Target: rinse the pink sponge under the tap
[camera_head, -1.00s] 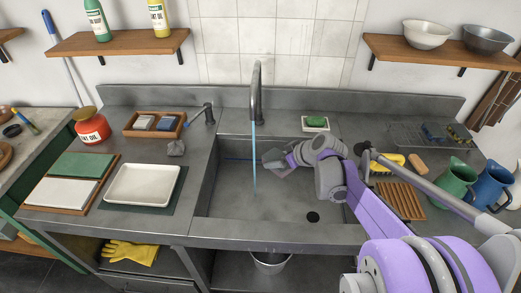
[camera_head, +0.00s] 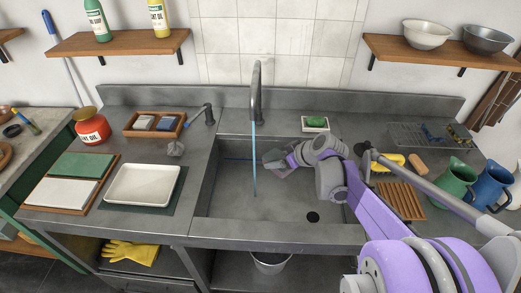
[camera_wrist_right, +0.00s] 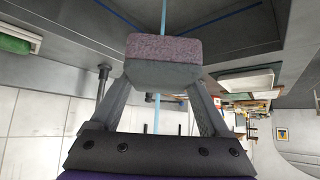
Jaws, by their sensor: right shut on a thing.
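My right gripper (camera_head: 270,158) is low inside the grey sink (camera_head: 285,207), just right of the water stream (camera_head: 254,160). In the right wrist view it is shut on the pink sponge (camera_wrist_right: 163,48), a block with a speckled pinkish face and a greyer face, held between both fingertips. My left gripper is not in view.
A green soap block on a dish (camera_head: 316,124) sits behind the sink. A wooden rack (camera_head: 400,200), a green jug (camera_head: 455,182) and a blue jug (camera_head: 490,186) stand right. The sink's front is clear.

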